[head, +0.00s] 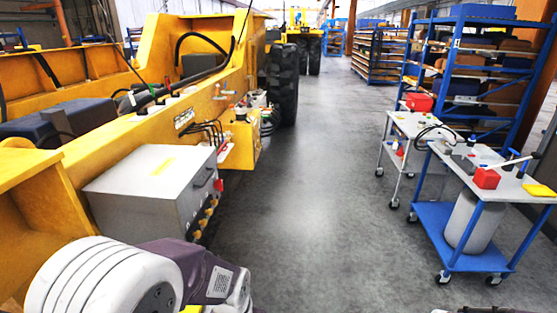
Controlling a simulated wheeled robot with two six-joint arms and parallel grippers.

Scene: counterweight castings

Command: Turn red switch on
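A small red part (218,185), which looks like the red switch, sits on the right-hand end of a grey metal box (137,196). The box is mounted on the side of the yellow machine (97,163). The red part is too small to tell its position, on or off. Several yellow-and-dark knobs or connectors (203,222) run along the lower edge of that same end. My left arm shows at the bottom left, below the box and apart from it. Neither gripper's fingertips can be seen.
A blue-framed cart (432,217) with a red box (487,178) and tools stands at right, beside a grey cart (410,123). Blue shelving (455,45) is behind. A large black tyre (283,84) stands further back. The grey floor (310,200) between machine and carts is clear.

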